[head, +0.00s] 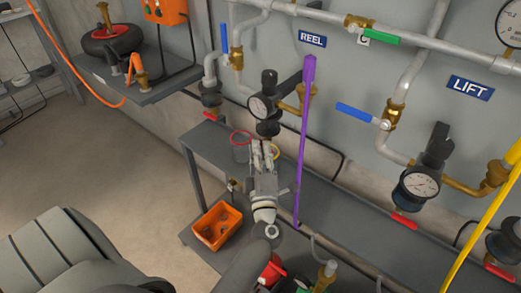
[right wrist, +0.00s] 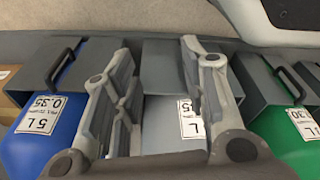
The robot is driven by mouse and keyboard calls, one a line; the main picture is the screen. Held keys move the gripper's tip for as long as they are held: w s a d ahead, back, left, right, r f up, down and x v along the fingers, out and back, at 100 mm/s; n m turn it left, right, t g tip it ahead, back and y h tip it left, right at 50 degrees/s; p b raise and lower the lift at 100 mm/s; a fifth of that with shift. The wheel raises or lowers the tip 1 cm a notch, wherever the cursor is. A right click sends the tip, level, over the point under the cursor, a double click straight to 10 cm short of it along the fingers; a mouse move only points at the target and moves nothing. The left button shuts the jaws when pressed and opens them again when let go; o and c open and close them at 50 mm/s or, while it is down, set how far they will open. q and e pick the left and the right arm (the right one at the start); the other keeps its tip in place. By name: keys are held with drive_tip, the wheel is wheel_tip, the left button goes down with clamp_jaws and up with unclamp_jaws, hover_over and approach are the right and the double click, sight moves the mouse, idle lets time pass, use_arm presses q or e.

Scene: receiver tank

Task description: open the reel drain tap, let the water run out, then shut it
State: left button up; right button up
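The blue REEL sign (head: 312,38) is on the wall, top middle in the head view. Below it is a dark regulator with a round gauge (head: 258,107) and a dark bowl (head: 268,128). My left gripper (head: 265,146) points up, with its fingertips just under this bowl. Its fingers are close together, and I cannot tell whether they hold anything. The reel drain tap is not clearly visible; the gripper covers the area below the bowl. My right gripper (right wrist: 155,85) is open and empty in the right wrist view, in front of a grey container (right wrist: 175,115).
A red-rimmed cup (head: 240,138) stands beside my left gripper on the grey shelf (head: 320,200). An orange bin (head: 217,226) is lower left. A purple bar (head: 304,130) runs close right of the gripper. Blue (right wrist: 50,130) and green (right wrist: 280,135) containers flank the right gripper.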

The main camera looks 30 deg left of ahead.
use_arm(q)
clamp_jaws()
use_arm(e)
drive_tip(key=shift+f, duration=0.1)
use_arm(q)
drive_tip(key=shift+a+f+m+t+h+b, duration=0.1)
drive_tip(key=shift+m+t+h+b, duration=0.45)
drive_tip(key=shift+m+t+b, duration=0.9)
drive_tip(key=shift+a+f+m+t+h+b, duration=0.15)
drive_tip(key=shift+m+t+h+b, duration=0.6)
drive_tip(key=shift+m, duration=1.25)
drive_tip(key=shift+a+f+m+t+h+b, duration=0.1)
drive_tip(key=shift+m+t+h+b, duration=0.3)
drive_tip(key=shift+m+t+b, duration=1.15)
use_arm(e)
drive_tip(key=w+r, duration=0.1)
drive_tip(key=r, duration=1)
drive_tip(key=w+r+t, duration=0.1)
drive_tip(key=w+r, duration=0.1)
drive_tip(key=r, duration=0.9)
drive_tip(key=shift+w+r+p, duration=0.15)
drive_tip(key=shift+w+p, duration=0.15)
drive_tip(key=shift+p, duration=0.1)
drive_tip(key=shift+a, duration=0.1)
use_arm(q)
drive_tip(key=shift+o, duration=1.4)
unclamp_jaws()
drive_tip(key=shift+w, duration=0.1)
